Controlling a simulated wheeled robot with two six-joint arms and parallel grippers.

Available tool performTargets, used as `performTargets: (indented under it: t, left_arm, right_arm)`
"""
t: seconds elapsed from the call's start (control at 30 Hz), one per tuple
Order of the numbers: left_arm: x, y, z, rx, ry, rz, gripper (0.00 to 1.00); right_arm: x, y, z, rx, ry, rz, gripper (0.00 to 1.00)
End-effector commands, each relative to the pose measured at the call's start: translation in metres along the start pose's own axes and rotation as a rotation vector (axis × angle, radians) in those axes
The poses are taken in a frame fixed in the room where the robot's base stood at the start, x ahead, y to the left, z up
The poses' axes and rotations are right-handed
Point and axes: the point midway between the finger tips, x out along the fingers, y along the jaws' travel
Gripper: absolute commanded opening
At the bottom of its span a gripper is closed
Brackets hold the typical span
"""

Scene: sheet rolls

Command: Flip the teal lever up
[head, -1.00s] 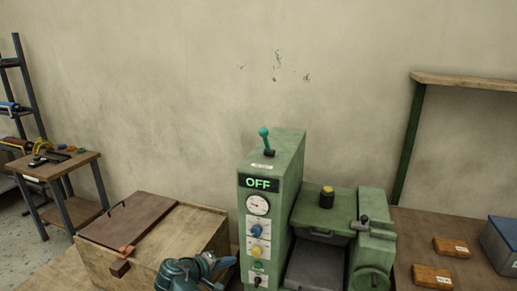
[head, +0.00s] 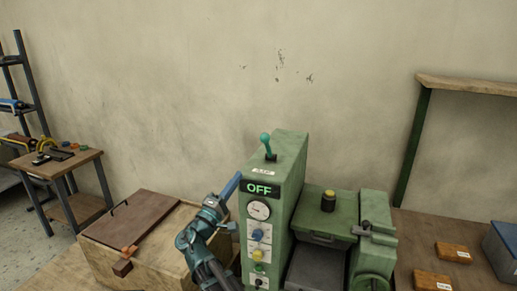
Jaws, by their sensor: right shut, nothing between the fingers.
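The teal lever (head: 266,142) stands up from a slot on top of the tall green machine housing (head: 286,158), its knob leaning slightly to the left. A label lies on the top just in front of it. The display (head: 262,189) on the front reads OFF in green. My right gripper (head: 236,178) is shut and empty, with its blue fingers pointing up at the left edge of the housing. It is below and left of the lever, apart from it. My left gripper is not in view.
Below the display are a gauge (head: 258,211) and several small knobs. A wooden box with a brown lid (head: 137,222) stands left of the machine. Wooden blocks (head: 453,252) and a blue-grey bin (head: 502,247) lie at right. The space above the lever is clear.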

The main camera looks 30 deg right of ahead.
Motion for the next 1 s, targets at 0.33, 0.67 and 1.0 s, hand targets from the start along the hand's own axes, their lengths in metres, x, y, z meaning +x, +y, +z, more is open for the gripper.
performTargets:
  t: [0.33, 0.67, 1.0]
  left_arm:
    - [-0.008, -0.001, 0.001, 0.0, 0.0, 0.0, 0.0]
    - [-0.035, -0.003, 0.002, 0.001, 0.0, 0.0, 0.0]
    - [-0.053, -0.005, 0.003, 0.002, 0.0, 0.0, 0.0]
  right_arm:
    - [0.016, 0.002, 0.0, -0.002, -0.005, -0.001, 0.0]
    - [0.083, 0.003, -0.001, -0.001, -0.005, -0.002, 0.0]
    - [0.131, 0.001, 0.0, 0.0, -0.003, -0.002, 0.0]
